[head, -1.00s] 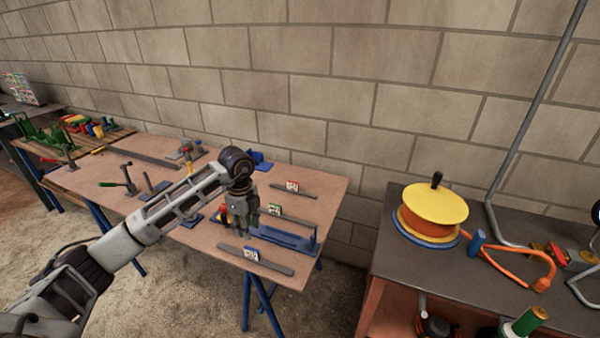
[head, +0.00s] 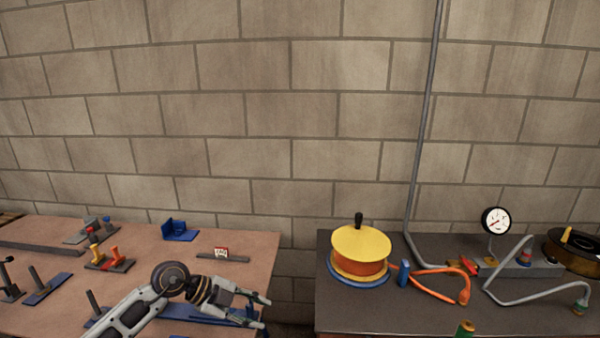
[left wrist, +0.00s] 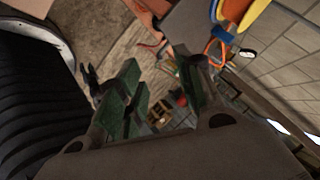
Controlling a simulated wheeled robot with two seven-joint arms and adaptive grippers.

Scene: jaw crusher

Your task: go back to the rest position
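My left arm comes in at the bottom of the head view. Its gripper (head: 263,311) points right, over the front right part of the brown table (head: 253,262). The two fingers are apart with nothing between them. In the left wrist view the green finger pads of the left gripper (left wrist: 165,95) also stand apart, with only far-off floor and blurred objects seen between them. A blue tray-like piece (head: 205,312) lies behind and below the gripper, partly hidden by it. My right gripper is in neither view.
A gap separates the brown table from the dark bench (head: 345,309) at right. The bench carries a yellow and orange reel (head: 361,250), an orange hose (head: 440,285) and a dial gauge (head: 495,220). A blue block (head: 180,230) and a labelled bar (head: 222,256) lie on the brown table.

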